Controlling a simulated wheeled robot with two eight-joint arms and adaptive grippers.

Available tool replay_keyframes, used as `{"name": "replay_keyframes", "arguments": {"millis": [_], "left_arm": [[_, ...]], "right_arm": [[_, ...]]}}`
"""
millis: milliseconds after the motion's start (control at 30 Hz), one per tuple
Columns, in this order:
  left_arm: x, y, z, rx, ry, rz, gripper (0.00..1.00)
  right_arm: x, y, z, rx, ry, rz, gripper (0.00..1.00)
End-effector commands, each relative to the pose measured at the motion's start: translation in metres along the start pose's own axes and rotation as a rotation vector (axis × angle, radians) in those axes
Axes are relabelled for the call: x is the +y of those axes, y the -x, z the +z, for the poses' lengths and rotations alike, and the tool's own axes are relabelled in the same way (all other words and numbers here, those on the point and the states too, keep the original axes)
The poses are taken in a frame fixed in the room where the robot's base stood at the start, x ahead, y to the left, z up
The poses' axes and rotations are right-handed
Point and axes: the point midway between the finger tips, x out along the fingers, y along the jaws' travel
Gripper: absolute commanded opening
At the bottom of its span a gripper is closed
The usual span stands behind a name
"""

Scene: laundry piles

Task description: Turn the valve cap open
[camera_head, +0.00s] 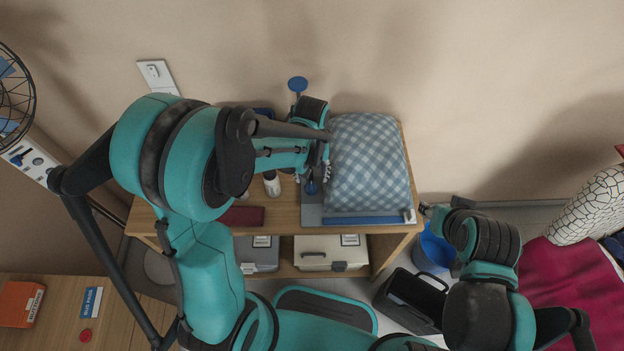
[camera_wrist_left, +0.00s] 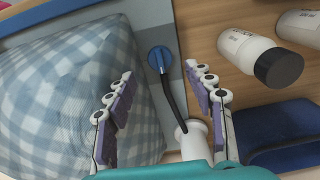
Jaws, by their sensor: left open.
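A round blue cap (camera_wrist_left: 160,59) with a slot-like mark sits on a grey plate (camera_wrist_left: 152,30) in the left wrist view. A thin black hose or stem runs from it to a white round fitting (camera_wrist_left: 195,138). In the head view the blue cap (camera_head: 311,188) shows just below my left gripper (camera_head: 313,170). In the left wrist view my left gripper (camera_wrist_left: 160,72) is open and empty, one finger on each side of the cap. Whether they touch the cap cannot be told. My right gripper (camera_head: 432,212) is small and partly hidden by its arm, off the table's right side.
A blue checked pillow (camera_head: 368,165) lies right beside the plate on the wooden table (camera_head: 283,216). White bottles (camera_wrist_left: 248,52) with dark caps stand on the other side. A blue disc on a stem (camera_head: 297,84) rises behind. Boxes (camera_head: 331,252) fill the shelf below.

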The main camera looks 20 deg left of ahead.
Motion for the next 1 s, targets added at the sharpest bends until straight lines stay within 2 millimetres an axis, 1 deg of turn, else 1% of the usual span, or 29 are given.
{"name": "replay_keyframes", "arguments": {"millis": [33, 100, 200, 300, 433, 667, 767, 800, 867, 1000], "left_arm": [[0.0, -0.013, 0.0, 0.0, 0.0, 0.0, 0.54], [0.0, -0.025, -0.001, 0.001, 0.0, 0.0, 0.54], [0.0, -0.039, -0.001, 0.001, -0.001, 0.0, 0.54], [0.0, -0.049, -0.001, 0.001, -0.001, 0.001, 0.54], [0.0, -0.054, -0.001, 0.002, -0.001, 0.001, 0.54], [0.0, -0.054, -0.001, 0.002, -0.001, 0.001, 0.54], [0.0, -0.054, -0.001, 0.002, -0.001, 0.001, 0.3], [0.0, -0.054, -0.001, 0.002, -0.001, 0.001, 0.19], [0.0, -0.054, -0.001, 0.002, -0.001, 0.001, 0.04], [0.0, -0.054, 0.0, 0.002, -0.002, 0.001, 0.03]], "right_arm": [[0.0, -0.006, 0.004, 0.0, 0.0, 0.0, 0.4], [0.0, -0.009, 0.007, 0.0, 0.0, 0.0, 0.4], [0.0, -0.014, 0.01, 0.0, 0.0, 0.0, 0.4], [0.0, -0.017, 0.012, 0.0, 0.0, 0.0, 0.4], [0.0, -0.018, 0.013, 0.0, 0.0, 0.0, 0.4], [0.0, -0.017, 0.012, 0.0, 0.0, 0.0, 0.4], [0.0, -0.017, 0.012, 0.0, 0.0, 0.0, 0.4], [0.0, -0.017, 0.012, 0.0, 0.0, 0.0, 0.4], [0.0, -0.017, 0.012, 0.0, 0.0, 0.0, 0.4], [0.0, -0.017, 0.012, 0.0, 0.0, 0.0, 0.4]]}}
